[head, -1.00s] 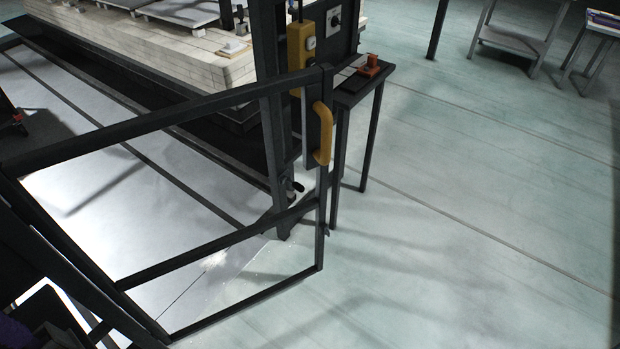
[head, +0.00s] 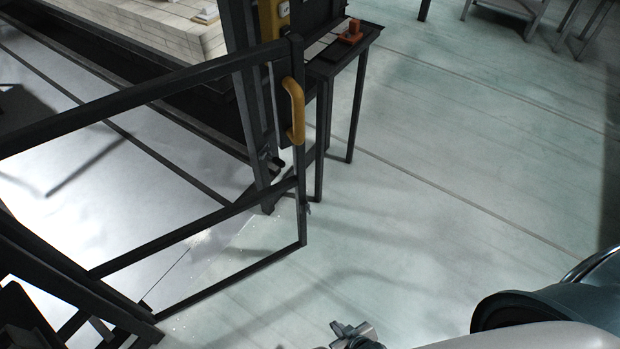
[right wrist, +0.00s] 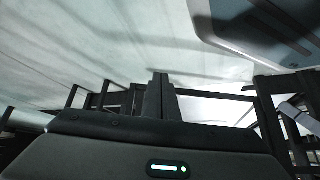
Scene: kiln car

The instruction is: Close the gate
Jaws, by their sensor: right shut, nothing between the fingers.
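The gate (head: 150,240) is a dark metal frame with a top, middle and bottom rail, running from lower left to its free upright near the middle. A yellow handle (head: 295,112) is fixed on that upright. The upright shows just right of a dark post (head: 252,115) with a small latch part (head: 272,163); I cannot tell how wide the gap is. My right gripper (head: 350,328) is at the bottom edge of the head view, apart from the gate, in front of it. Its fingers are together and empty in the right wrist view (right wrist: 160,95). My left gripper is not seen.
A small dark table (head: 340,55) with a red-orange button box (head: 351,32) stands just behind the handle. A yellow control box (head: 272,18) is on the post. A kiln car (head: 165,25) stands behind the gate. The pale floor (head: 440,170) to the right is clear.

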